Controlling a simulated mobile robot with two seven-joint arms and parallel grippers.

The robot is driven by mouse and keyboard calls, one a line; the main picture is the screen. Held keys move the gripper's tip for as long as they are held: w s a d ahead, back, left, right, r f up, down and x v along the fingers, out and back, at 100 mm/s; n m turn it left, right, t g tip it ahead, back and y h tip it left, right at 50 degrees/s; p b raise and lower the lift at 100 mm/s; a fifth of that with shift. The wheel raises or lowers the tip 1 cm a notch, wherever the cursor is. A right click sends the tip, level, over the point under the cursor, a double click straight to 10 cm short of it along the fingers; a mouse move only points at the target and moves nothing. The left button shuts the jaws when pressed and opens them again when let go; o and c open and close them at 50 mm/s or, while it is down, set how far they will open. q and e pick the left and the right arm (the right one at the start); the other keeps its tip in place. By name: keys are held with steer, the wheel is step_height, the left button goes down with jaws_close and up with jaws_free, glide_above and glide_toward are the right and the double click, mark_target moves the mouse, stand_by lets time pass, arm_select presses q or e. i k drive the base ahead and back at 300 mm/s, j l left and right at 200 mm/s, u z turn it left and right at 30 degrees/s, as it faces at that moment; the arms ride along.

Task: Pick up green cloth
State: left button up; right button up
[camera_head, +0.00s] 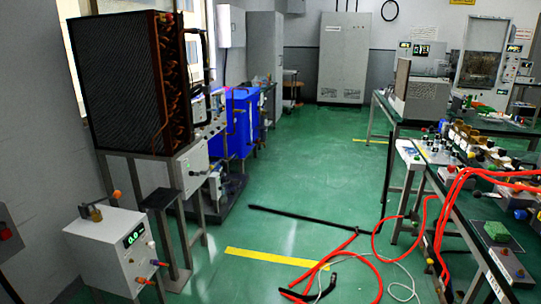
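A small crumpled green cloth (497,232) lies on a dark square pad on the near end of the right-hand workbench (478,238). It is at the right side of the head view, close to the bench's front corner. Nothing covers it. Neither of my grippers shows in the head view.
Thick red cables (455,190) arch over the bench beside the cloth and hang to the floor. More cables lie on the green floor near a black bar (300,217). A white meter box (112,250) and a finned unit (125,85) stand left. The central aisle is mostly clear.

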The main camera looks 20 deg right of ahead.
mark_target(496, 230)
steer(key=i+l+z, duration=0.1)
steer(key=i+z, duration=0.85)
steer(key=i, duration=1.15)
steer(key=i+j+z, duration=0.2)
steer(key=i, duration=0.25)
steer(key=i+z, duration=0.2)
steer(key=i, duration=0.25)
steer(key=z, duration=1.3)
